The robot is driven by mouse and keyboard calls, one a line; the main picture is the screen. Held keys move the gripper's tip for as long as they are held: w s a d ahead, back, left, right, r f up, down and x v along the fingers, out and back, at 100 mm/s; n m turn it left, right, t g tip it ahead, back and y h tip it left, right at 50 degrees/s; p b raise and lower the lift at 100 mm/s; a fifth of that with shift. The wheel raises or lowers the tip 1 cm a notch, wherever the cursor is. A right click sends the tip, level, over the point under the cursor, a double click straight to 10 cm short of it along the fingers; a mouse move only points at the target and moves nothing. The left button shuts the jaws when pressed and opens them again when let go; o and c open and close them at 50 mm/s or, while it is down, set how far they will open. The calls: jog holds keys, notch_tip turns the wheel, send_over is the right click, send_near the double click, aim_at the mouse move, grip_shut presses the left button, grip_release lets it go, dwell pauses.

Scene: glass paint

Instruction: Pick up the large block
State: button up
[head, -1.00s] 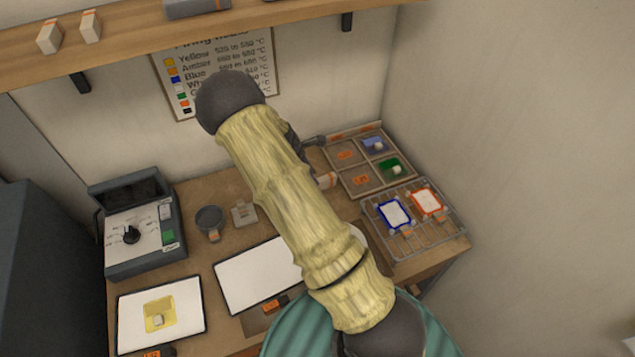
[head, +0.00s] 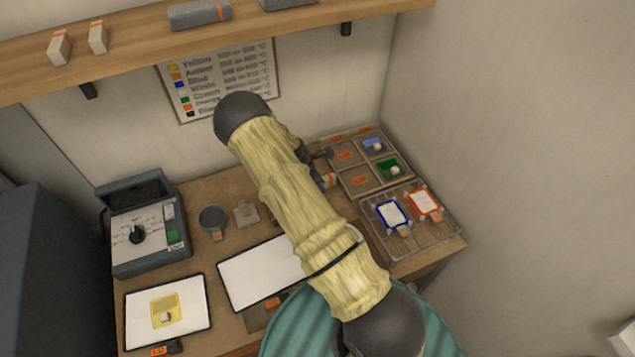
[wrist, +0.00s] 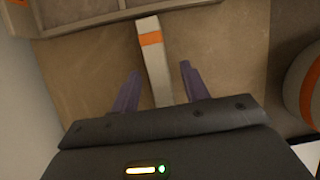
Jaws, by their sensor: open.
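A long pale block with an orange band (wrist: 153,62) lies on the brown table top in the wrist view, with its far end by the edge of a divided tray. I take it for the large block. My gripper (wrist: 160,75) is open, with its two purple fingers on either side of the near part of the block. I see a gap on each side. The block's near end is hidden behind the gripper body. In the head view my arm covers most of the gripper (head: 318,158). A small white and orange piece (head: 329,181) shows beside it; I cannot tell whether it is this block.
A divided tray (head: 354,168) and a wire rack (head: 432,230) with framed panels stand at the right. A rounded pale object with an orange band (wrist: 308,85) is right of the gripper in the wrist view. A shelf (head: 140,42) with several blocks hangs above.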

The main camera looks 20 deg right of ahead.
jog(key=shift+d+f, duration=0.1)
jog(key=shift+f, duration=0.3)
jog(key=shift+c, duration=0.4)
grip_shut()
